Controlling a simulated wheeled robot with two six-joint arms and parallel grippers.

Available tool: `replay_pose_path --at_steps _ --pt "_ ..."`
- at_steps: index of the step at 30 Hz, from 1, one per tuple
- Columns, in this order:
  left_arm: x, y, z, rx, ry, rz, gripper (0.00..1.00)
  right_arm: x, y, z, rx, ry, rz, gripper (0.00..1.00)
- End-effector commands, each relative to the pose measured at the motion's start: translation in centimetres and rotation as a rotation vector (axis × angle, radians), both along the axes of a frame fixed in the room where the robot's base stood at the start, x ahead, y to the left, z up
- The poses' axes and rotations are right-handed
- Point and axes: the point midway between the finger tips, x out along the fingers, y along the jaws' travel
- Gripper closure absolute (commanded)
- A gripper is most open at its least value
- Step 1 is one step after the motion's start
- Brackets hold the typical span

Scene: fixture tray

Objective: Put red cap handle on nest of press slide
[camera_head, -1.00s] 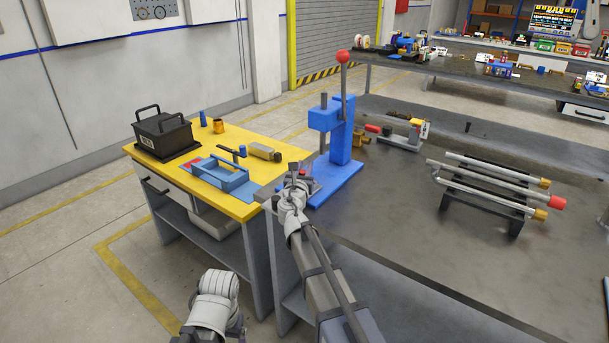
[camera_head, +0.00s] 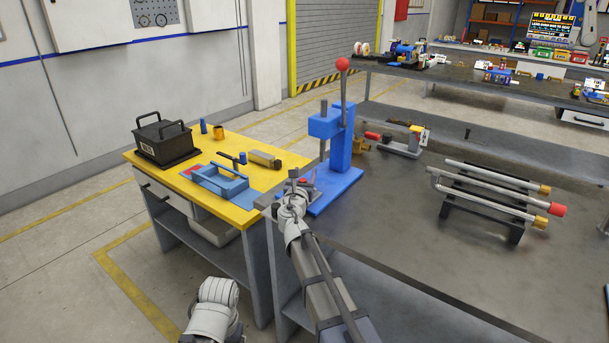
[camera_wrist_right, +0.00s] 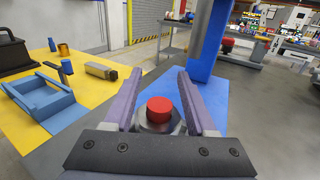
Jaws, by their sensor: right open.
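A red cap handle (camera_wrist_right: 158,108) sits upright on a dark round seat between the fingers in the right wrist view. My right gripper (camera_wrist_right: 160,98) is open, with a finger on each side of the cap; I see no clear contact. In the head view my right gripper (camera_head: 297,188) is at the near left corner of the grey bench, beside the blue press base (camera_head: 335,190). The red cap is mostly hidden there by the gripper. The press (camera_head: 341,145) stands upright with a red ball lever. I cannot clearly make out its slide nest. My left gripper is not visible.
A yellow table (camera_head: 215,148) to the left holds a blue tray (camera_head: 220,184), a black box (camera_head: 165,140) and small parts. A rack of tubes (camera_head: 490,200) and a red-handled clamp (camera_head: 400,142) lie further right. The bench middle is clear.

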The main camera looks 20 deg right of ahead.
Motion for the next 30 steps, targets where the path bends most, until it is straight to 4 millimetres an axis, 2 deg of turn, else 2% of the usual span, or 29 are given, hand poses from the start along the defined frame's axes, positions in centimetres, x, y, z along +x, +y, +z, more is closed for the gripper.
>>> replay_pose_path --at_steps 9,15,21,30 --pt "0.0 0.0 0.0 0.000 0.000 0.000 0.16 -5.9 2.6 0.0 0.000 0.000 0.003 0.44" --pt "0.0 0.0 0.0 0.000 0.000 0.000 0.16 -9.0 4.1 0.0 0.000 0.000 0.002 0.44" --pt "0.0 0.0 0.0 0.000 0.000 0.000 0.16 -10.6 4.9 0.0 0.000 0.000 0.001 0.44" --pt "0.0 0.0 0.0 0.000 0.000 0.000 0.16 -10.9 5.1 0.0 0.000 0.000 0.000 0.44"
